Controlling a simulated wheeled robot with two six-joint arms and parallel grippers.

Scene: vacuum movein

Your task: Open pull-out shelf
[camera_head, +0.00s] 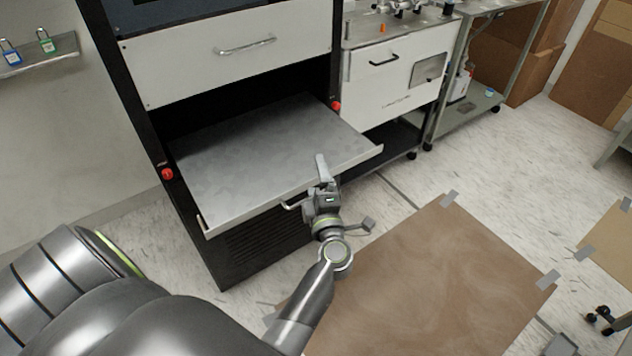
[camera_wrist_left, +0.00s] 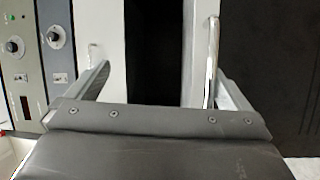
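The pull-out shelf (camera_head: 265,150), a flat grey metal tray, sticks out of the black cabinet below a white drawer. Its front handle (camera_head: 291,206) is partly hidden by my left gripper (camera_head: 319,182), which is at the shelf's front edge. In the left wrist view, the fingers of my left gripper (camera_wrist_left: 164,75) are spread wide. The upright metal handle (camera_wrist_left: 212,60) shows between them, close to the right finger; I cannot tell whether they touch. My right gripper is not in view.
The white drawer (camera_head: 225,55) above the shelf is closed. Red knobs (camera_head: 167,174) sit on the cabinet's posts. A white cabinet (camera_head: 400,75) stands to the right.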

